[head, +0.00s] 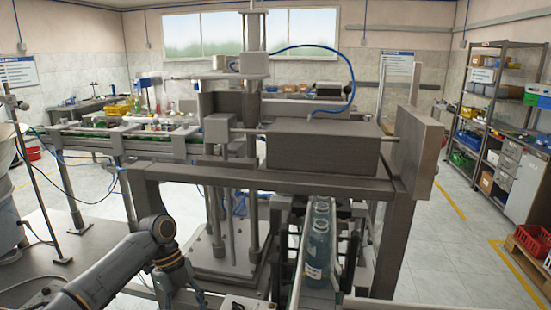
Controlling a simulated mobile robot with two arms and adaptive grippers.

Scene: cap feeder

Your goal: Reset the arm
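My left arm (105,282) comes in from the bottom left of the head view. It rises to a bent joint (153,228) and then turns down toward the bottom edge, left of the machine's base plate. Dark parts at its lower end, by the bottom edge, may belong to my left gripper. They are small and cut off, so I cannot tell whether it is open or shut, or whether it holds anything. My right arm and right gripper are not in view.
A grey machine frame (270,177) with a large block (323,148) stands close in front. Clear bottles (318,247) line a narrow track beneath it. A conveyor (105,140) runs at the left. Shelves (503,105) and a red crate (533,250) stand right, with open floor (455,265) between.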

